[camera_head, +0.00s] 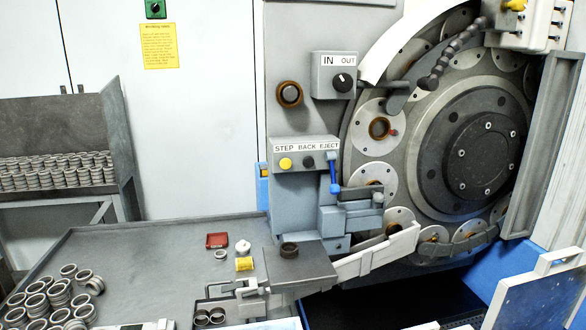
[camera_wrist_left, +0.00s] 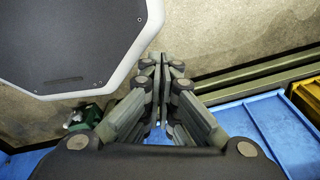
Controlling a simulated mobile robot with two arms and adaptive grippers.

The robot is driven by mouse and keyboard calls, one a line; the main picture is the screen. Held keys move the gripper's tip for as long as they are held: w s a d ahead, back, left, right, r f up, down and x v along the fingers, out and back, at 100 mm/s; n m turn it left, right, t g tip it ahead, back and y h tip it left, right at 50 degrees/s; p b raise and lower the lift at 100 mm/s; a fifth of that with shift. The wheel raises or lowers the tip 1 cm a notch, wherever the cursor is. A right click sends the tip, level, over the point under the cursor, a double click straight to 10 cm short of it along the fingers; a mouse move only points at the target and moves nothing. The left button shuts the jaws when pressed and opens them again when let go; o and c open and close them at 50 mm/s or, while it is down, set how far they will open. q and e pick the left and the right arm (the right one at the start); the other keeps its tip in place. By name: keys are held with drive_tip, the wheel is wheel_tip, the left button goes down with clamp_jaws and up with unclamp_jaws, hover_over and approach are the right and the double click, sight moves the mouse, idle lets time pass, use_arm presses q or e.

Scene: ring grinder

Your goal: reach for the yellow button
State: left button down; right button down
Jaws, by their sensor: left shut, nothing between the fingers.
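The yellow button (camera_head: 285,163) is a round button on the left of the grey panel (camera_head: 303,154) labelled STEP BACK EJECT, with a black button (camera_head: 308,162) to its right. Nothing covers it in the head view. My left gripper (camera_wrist_left: 160,62) is shut and empty in the left wrist view, above the speckled floor. Neither gripper shows in the head view, and the button does not show in the wrist view, so the distance between gripper and button cannot be told.
A lever with a blue handle (camera_head: 335,176) stands right of the panel. The big grinder wheel (camera_head: 470,150) is further right. Below, the grey table (camera_head: 160,262) carries several metal rings (camera_head: 60,295) at left. A blue surface (camera_wrist_left: 275,130) lies right of the left gripper.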

use_arm(q)
drive_tip(key=shift+s+a+f, duration=0.15)
drive_tip(key=shift+s+f, duration=0.35)
drive_tip(key=shift+s, duration=0.25)
drive_tip(key=shift+s+a+f, duration=0.15)
drive_tip(key=shift+s+f, duration=0.35)
drive_tip(key=shift+s, duration=0.25)
idle(0.5)
